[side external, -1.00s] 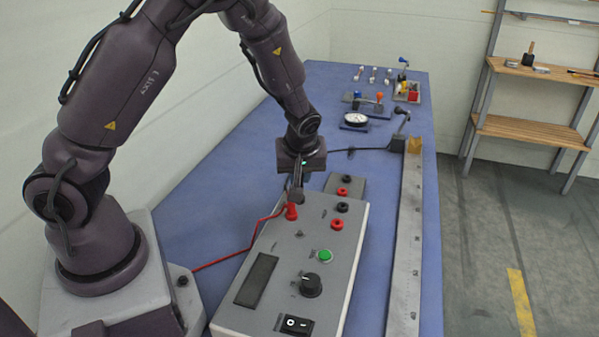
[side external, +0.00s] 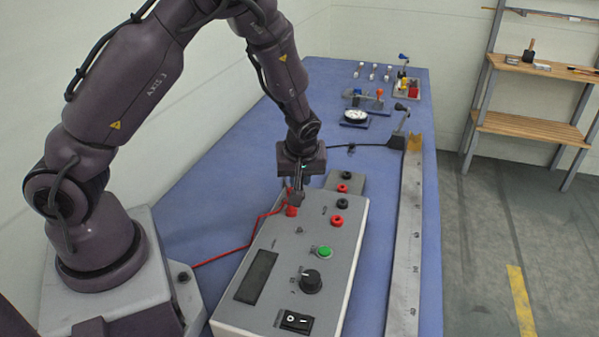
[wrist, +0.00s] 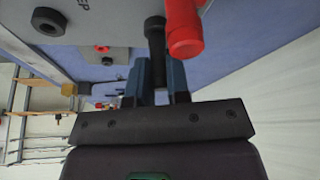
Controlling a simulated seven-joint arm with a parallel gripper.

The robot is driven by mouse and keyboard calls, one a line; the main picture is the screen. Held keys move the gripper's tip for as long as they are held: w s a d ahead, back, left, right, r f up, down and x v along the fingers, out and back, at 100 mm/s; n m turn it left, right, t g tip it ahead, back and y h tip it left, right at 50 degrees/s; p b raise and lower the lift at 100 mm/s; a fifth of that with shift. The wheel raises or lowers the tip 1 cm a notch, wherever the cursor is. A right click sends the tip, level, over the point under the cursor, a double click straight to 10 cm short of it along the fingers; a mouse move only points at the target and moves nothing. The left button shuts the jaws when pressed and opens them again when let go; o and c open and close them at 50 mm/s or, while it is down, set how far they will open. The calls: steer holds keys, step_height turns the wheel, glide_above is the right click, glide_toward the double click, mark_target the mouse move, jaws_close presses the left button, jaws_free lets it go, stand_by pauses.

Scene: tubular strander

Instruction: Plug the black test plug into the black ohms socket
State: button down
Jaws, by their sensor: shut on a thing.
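My gripper (side external: 297,198) points down at the far left corner of the grey meter box (side external: 262,232). In the wrist view, its two fingers (wrist: 158,82) are shut on the slim black test plug (wrist: 156,42). The plug's far end meets or nearly meets the box face; I cannot tell how deep it sits. A red plug (side external: 291,210) with a red lead stands in the box right beside it, and also shows in the wrist view (wrist: 185,30). The black ohms socket is hidden behind the plug and fingers.
Black (side external: 343,203) and red (side external: 337,220) sockets sit at the box's right. A small block behind has another black (side external: 347,175) and red (side external: 342,188) pair. A long metal bar (side external: 408,240) lies to the right. The red lead (side external: 235,256) crosses the blue bench.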

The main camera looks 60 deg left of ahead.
steer(key=shift+f, duration=0.15)
steer(key=c, duration=1.5)
jaws_free()
steer(key=o, duration=0.5)
